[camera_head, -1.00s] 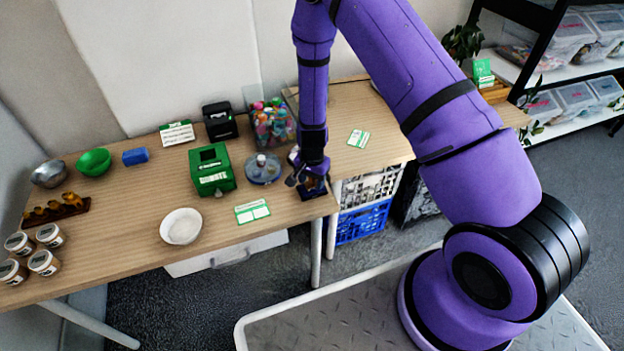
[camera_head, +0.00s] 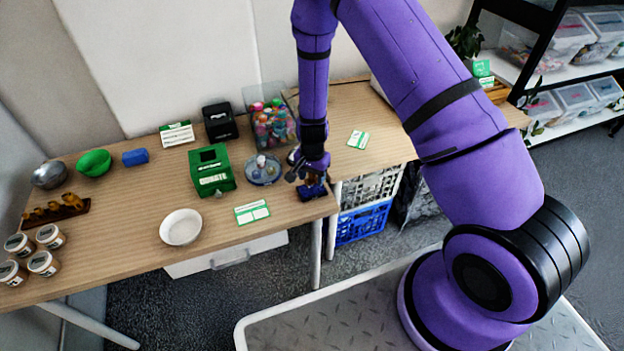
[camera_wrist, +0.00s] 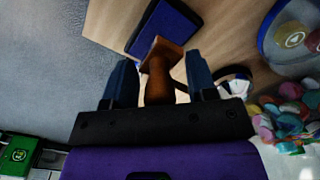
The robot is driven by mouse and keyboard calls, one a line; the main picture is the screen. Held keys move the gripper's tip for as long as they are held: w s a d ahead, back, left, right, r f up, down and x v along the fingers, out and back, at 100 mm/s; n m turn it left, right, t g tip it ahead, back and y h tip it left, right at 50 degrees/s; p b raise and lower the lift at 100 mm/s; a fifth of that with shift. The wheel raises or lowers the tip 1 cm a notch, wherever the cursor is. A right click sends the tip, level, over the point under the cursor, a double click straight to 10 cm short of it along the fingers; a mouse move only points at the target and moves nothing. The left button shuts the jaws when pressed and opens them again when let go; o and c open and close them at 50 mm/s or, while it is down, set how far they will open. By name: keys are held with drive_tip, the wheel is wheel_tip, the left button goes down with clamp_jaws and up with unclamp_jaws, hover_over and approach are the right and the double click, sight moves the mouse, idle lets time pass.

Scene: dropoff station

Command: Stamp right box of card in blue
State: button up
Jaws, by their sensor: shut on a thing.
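My gripper (camera_head: 306,178) is at the front right corner of the left table. In the wrist view my gripper (camera_wrist: 158,76) is shut on a brown wooden stamp (camera_wrist: 160,62), its handle between the two fingers. The blue ink pad (camera_head: 313,190) lies at that table corner below the gripper. In the wrist view the ink pad (camera_wrist: 168,28) shows just beyond the stamp; I cannot tell whether they touch. The white card with a green edge and two boxes (camera_head: 252,211) lies flat on the table, left of the gripper. The stamp's face is hidden.
A round clear holder (camera_head: 262,170) stands close left of my gripper, with a clear bin of colourful items (camera_head: 270,122) behind. A green box (camera_head: 212,170) and a white bowl (camera_head: 181,227) stand farther left. The tabletop (camera_head: 215,218) around the card is clear.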

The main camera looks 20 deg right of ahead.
drive_tip(key=shift+r, duration=2.4)
